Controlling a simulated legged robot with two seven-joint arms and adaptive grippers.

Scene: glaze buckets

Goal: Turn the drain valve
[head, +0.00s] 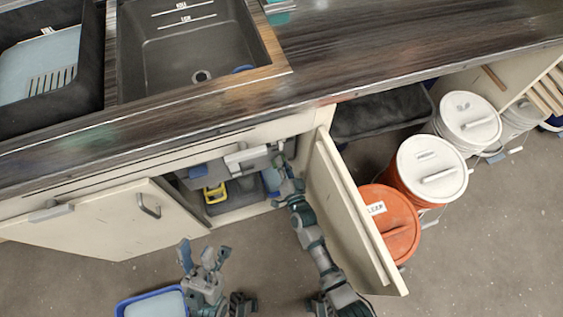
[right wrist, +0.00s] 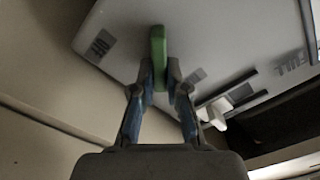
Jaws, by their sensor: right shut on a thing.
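The drain valve's green handle (right wrist: 158,57) stands up between my right gripper's fingertips (right wrist: 160,75) in the right wrist view. The fingers are shut on it. In the head view my right gripper (head: 281,176) reaches into the open cabinet under the sink; the green handle is hidden there. My left gripper (head: 204,250) is outside the cabinet, low in front of it, with its fingers spread and empty.
Cabinet doors stand open at left (head: 110,222) and right (head: 345,205) of my right arm. A yellow item (head: 215,193) sits inside the cabinet. A blue tray (head: 152,302) lies at the lower left. An orange bucket (head: 392,222) and white-lidded buckets (head: 432,168) stand at right.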

